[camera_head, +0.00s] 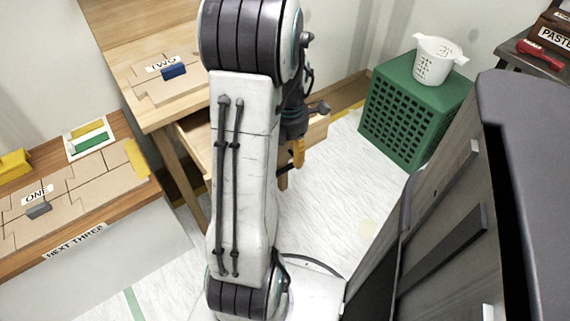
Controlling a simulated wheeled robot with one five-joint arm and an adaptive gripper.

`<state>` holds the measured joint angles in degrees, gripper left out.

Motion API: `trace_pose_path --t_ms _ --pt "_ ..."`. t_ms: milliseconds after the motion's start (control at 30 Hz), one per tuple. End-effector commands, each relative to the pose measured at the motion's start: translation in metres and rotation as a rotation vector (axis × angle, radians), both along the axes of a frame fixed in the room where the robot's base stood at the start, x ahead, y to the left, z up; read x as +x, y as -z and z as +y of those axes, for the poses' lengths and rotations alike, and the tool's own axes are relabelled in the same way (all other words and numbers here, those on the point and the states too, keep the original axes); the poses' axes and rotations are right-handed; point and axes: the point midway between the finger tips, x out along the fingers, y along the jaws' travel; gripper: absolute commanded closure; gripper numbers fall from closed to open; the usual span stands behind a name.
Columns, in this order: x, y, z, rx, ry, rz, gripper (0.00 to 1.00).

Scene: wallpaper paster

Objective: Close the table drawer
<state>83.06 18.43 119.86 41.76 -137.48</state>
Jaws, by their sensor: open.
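The wooden table (118,25) stands at the back left. Its drawer (195,138) is pulled out below the tabletop, and the drawer's right end shows past my arm. My white arm hides the drawer's middle. My gripper (288,172) hangs low at the drawer's right end, partly behind my arm, with dark and orange parts showing. It is open, and I see nothing held in it. Whether it touches the drawer front cannot be told.
A board marked TWO with a blue block (174,71) lies on the table. A lower counter (85,215) with board ONE stands at left. A grey cabinet (445,205) stands at right. White floor (325,215) is clear between.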

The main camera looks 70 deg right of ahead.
Motion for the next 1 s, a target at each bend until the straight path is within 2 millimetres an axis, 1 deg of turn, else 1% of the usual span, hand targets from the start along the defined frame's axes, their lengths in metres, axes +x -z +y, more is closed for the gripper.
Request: trace_pose_path --t_ms 33,100,300,500,767,800,1000 --pt "0.0 0.009 0.001 0.002 0.0 0.0 0.5" --pt "0.0 0.018 0.001 0.003 0.0 0.0 0.5" --pt "0.0 0.036 0.001 0.001 0.0 0.0 0.5" --pt "0.001 0.043 0.0 -0.001 0.001 0.0 0.5" --pt "0.001 0.044 0.0 -0.001 0.001 0.0 0.5" --pt "0.001 0.044 0.0 -0.001 0.001 0.0 0.47" --pt "0.0 0.044 0.0 -0.001 0.001 0.0 0.65"
